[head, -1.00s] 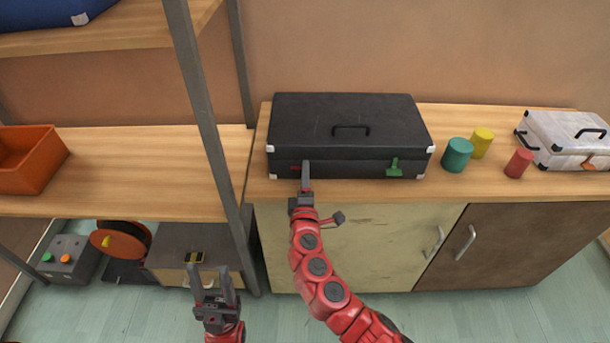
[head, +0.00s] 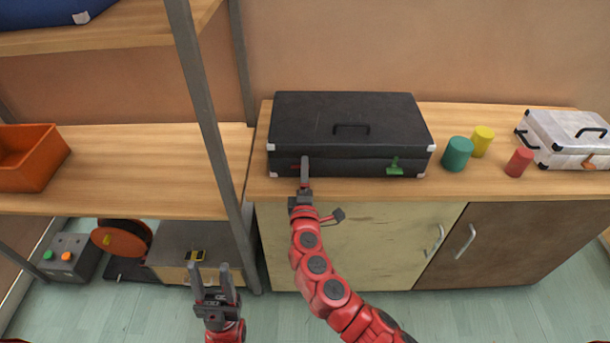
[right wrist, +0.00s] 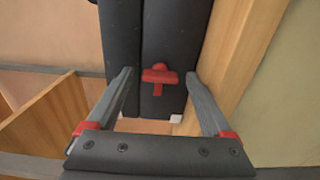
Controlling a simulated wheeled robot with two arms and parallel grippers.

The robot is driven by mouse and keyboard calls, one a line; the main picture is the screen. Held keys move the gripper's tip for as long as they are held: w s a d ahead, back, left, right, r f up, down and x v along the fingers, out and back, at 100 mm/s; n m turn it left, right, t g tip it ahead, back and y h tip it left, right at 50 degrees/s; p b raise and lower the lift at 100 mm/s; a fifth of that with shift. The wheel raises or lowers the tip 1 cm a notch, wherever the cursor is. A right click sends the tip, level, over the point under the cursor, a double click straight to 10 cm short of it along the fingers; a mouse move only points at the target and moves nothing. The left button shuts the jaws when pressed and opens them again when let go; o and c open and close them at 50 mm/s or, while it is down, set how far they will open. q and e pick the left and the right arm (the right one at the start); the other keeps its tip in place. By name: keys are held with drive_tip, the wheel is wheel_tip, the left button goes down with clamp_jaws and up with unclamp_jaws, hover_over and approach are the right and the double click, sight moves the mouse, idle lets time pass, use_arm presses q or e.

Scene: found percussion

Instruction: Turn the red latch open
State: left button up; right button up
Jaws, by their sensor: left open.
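The black case (head: 345,130) lies closed on the wooden counter, with a handle on its lid. The red latch (right wrist: 158,76) is on its front face near the left end, T-shaped in the right wrist view; in the head view only a bit of the latch (head: 294,167) shows beside my finger. My right gripper (head: 306,162) is at the latch. In the right wrist view its fingers are open, one tip on each side of the latch, with gaps. A green latch (head: 395,167) is near the case's right end. My left gripper (head: 210,266) is open and empty, low before the shelf.
Green (head: 457,153), yellow (head: 482,141) and red (head: 519,162) cylinders stand right of the case. A white case (head: 567,136) is farther right. A grey shelf post (head: 205,110) rises left of the counter (head: 470,193). An orange bin (head: 38,165) sits on the shelf.

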drive_tip(key=s+b, duration=0.1)
drive_tip(key=s, duration=1.6)
drive_tip(key=shift+s+b, duration=0.2)
drive_tip(key=shift+b, duration=0.1)
